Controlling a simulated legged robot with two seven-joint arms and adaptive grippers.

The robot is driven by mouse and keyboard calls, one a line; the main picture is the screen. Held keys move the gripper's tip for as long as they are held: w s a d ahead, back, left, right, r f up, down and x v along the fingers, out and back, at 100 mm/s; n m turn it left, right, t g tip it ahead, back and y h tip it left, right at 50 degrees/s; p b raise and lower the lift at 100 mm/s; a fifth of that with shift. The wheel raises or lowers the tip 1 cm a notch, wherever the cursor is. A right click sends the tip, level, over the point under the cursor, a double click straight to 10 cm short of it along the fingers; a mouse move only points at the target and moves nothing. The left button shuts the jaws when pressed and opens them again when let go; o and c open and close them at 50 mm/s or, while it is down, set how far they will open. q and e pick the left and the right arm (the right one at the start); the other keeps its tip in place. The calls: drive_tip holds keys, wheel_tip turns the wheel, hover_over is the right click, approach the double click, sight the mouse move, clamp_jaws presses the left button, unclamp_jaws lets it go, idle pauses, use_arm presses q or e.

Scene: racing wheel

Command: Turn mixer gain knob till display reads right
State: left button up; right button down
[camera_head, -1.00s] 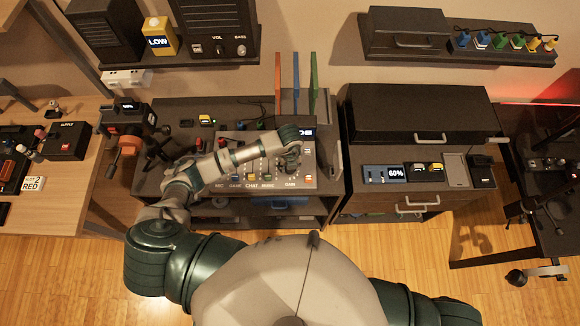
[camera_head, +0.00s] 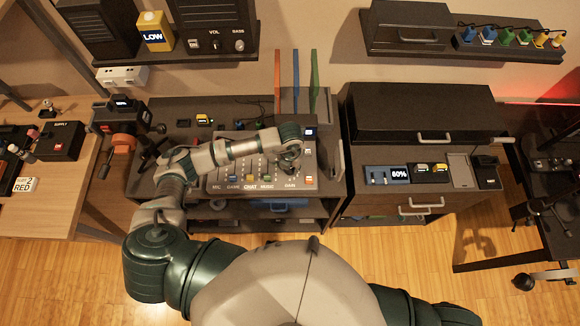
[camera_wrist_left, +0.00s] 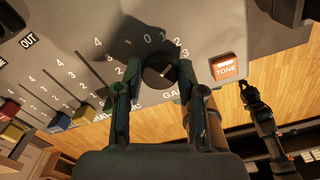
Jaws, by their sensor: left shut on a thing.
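The mixer (camera_head: 226,184) is a grey panel on the middle desk, with sliders marked MIC, GAME, CHAT and MUSIC. Its round dark gain knob (camera_wrist_left: 160,68) sits above the GAIN label, inside a dial with numbers, in the left wrist view. My left gripper (camera_wrist_left: 160,84) has one finger on each side of the knob and is shut on it. In the head view my left gripper (camera_head: 290,158) covers most of the knob. A small lit display (camera_head: 308,132) shows at the mixer's upper right; its reading is too small to tell.
An orange TONE button (camera_wrist_left: 225,68) is close to the right of the gripper. Coloured slider caps (camera_wrist_left: 58,122) are to its left. Upright coloured panels (camera_head: 296,80) stand behind the mixer.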

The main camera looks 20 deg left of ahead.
use_arm(q)
drive_tip(key=shift+w+r, duration=0.2)
drive_tip(key=shift+w, duration=0.05)
drive_tip(key=o, duration=1.1)
drive_tip(key=shift+c, duration=0.2)
drive_tip(key=shift+o, duration=0.4)
drive_tip(key=shift+f, duration=0.15)
wheel_tip(320, 180, up, 12)
